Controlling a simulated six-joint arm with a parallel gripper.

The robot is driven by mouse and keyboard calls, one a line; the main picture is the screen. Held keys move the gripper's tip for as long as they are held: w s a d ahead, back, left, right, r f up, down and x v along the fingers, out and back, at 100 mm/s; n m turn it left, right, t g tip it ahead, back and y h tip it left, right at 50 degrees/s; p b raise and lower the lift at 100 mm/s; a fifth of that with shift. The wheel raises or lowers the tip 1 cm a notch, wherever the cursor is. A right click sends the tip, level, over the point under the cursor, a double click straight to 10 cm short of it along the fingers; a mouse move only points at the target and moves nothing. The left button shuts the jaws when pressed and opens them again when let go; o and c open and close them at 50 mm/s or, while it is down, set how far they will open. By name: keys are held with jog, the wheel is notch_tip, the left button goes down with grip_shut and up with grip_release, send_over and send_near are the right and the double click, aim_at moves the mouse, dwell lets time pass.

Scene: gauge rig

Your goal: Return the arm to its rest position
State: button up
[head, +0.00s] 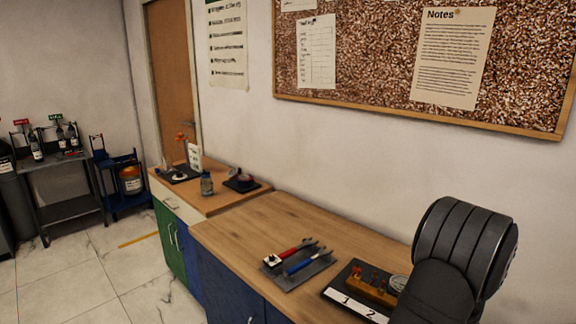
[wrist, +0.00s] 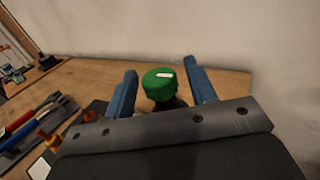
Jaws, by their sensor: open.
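My gripper (wrist: 161,76) shows in the wrist view with its two blue fingers spread apart. A round green knob or cap (wrist: 158,78) with a pale mark on top shows between the fingers, above a dark body. I cannot tell whether a finger touches it. In the head view my dark arm fills the lower right corner and hides the gripper and the green piece. The gauge rig (head: 372,293), a brass block with red handles on a black base, stands beside my arm, with a round gauge (head: 398,284) partly hidden behind the arm.
A grey tray (head: 292,280) holds a red-handled tool (head: 289,251) and a blue-handled tool (head: 305,260) left of the rig. White labels 1 and 2 (head: 355,306) lie at the rig's front. The wall (wrist: 225,35) rises behind. The wooden top (head: 240,236) left of the tray is clear.

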jog(key=shift+s, duration=0.1)
jog(key=v, duration=1.7)
jog(key=x, duration=1.7)
jog(key=shift+d, duration=0.1)
jog(key=shift+n+y, duration=0.6)
jog(key=shift+y, duration=0.3)
jog(key=s+a, duration=0.2)
jog(key=s, duration=1.6)
jog(key=w+a+m+g+h, duration=0.1)
jog(key=w+a+m+h, duration=0.2)
jog(key=w+a+h, duration=0.1)
jog(key=shift+a+h, duration=0.25)
jog(key=shift+h, duration=0.35)
